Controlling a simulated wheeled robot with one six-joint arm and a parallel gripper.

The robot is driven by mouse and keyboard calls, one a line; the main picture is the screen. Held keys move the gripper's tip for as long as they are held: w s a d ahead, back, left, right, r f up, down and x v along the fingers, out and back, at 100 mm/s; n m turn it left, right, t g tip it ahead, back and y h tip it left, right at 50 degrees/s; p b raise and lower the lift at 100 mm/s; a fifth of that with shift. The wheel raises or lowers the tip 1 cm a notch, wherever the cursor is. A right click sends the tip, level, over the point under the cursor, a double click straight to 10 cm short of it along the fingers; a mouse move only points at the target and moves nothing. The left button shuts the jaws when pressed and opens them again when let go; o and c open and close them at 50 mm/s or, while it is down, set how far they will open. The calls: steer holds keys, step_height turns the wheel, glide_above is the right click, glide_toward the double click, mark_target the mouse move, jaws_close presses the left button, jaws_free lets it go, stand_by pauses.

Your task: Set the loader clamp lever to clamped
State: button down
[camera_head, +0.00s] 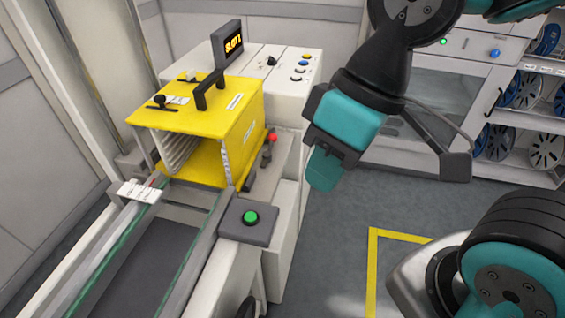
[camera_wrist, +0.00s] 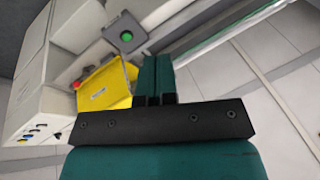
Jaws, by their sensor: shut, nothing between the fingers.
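A short lever with a red knob (camera_head: 272,137) stands on the loader at the right side of the yellow magazine (camera_head: 232,125). It looks like the clamp lever, but no label on it can be read. In the wrist view the red knob (camera_wrist: 76,84) shows left of the yellow magazine (camera_wrist: 105,88). My gripper (camera_head: 323,170) is shut and empty, in the air to the right of the lever and apart from it. In the wrist view its teal fingers (camera_wrist: 155,75) lie together and overlap the magazine's edge in the picture.
A green button on a grey box (camera_head: 248,222) is at the front of the loader, by the conveyor rails (camera_head: 190,262). Behind the magazine are a lit display (camera_head: 229,45) and a panel with several buttons (camera_head: 298,68). Shelves of reels (camera_head: 520,145) stand at the right. Floor between is open.

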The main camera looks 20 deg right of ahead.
steer(key=w+d+f+m+t+y+b, duration=0.1)
steer(key=w+d+f+m+b, duration=0.1)
steer(key=w+f+m, duration=0.45)
steer(key=w+d+f+m+t+y+b, duration=0.1)
steer(key=w+f+m+b, duration=0.15)
steer(key=w+m, duration=0.6)
steer(key=w+d+f+m+t, duration=0.1)
steer(key=w+d+f+m, duration=0.3)
steer(key=m, duration=0.4)
steer(key=w+d+f+m+t+y+b, duration=0.1)
steer(key=w+d+f+m+t, duration=0.1)
steer(key=w+d+f+m, duration=0.3)
step_height(320, 180, down, 4)
steer(key=d+m, duration=0.1)
steer(key=m, duration=0.3)
steer(key=shift+w+d+f+b, duration=0.15)
steer(key=shift+d+b, duration=0.1)
steer(key=shift+b, duration=0.05)
